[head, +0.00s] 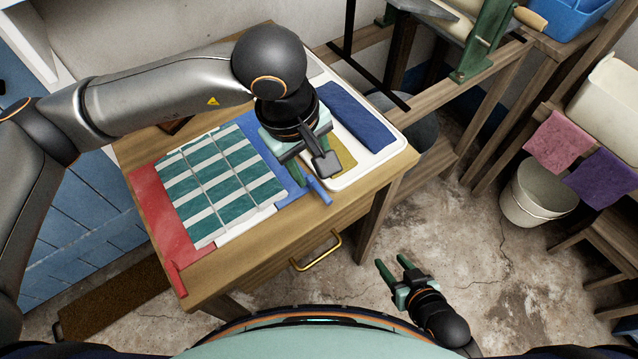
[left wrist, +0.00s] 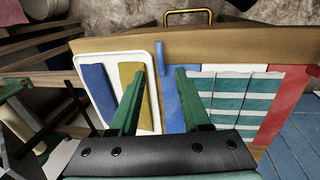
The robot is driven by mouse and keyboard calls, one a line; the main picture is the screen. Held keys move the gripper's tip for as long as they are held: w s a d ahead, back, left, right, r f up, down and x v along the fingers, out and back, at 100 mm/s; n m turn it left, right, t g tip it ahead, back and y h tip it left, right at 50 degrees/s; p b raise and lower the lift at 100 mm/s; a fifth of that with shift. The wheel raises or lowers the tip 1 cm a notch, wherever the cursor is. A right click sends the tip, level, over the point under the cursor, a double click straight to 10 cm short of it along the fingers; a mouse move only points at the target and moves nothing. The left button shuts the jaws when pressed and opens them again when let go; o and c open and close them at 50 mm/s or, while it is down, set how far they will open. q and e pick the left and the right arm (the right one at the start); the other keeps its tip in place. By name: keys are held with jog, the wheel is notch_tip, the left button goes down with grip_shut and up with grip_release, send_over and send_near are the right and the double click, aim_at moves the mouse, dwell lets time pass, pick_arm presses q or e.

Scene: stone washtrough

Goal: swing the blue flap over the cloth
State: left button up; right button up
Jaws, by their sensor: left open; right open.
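The green-and-white striped cloth (head: 217,182) lies flat on a folding board on the wooden table. The blue flap (head: 262,150) lies flat along the cloth's right side, with a blue handle tab (head: 318,190) at its front end. The red flap (head: 158,210) shows at the cloth's left, and a white panel (head: 246,226) at its front. My left gripper (head: 308,172) is over the blue flap near the tab, pointing down, open. In the left wrist view the tab (left wrist: 160,58) shows between the open fingers (left wrist: 160,74), apart from them. My right gripper (head: 388,271) is open and empty above the floor.
A white tray (head: 400,139) with a folded blue cloth (head: 350,115) and a mustard cloth (head: 343,163) sits right of the board, close to my left gripper. A brass drawer handle (head: 318,252) is on the table front. A bucket (head: 535,195) stands at right.

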aim_at(322, 191)
pick_arm(q)
jog(key=f, duration=0.2)
jog(key=d+f, duration=0.1)
jog(key=f, duration=0.2)
jog(key=w+f, duration=0.1)
jog(key=f, duration=0.2)
jog(key=shift+d+f, duration=0.1)
jog(key=shift+d, duration=0.05)
grip_shut()
dwell(1.1)
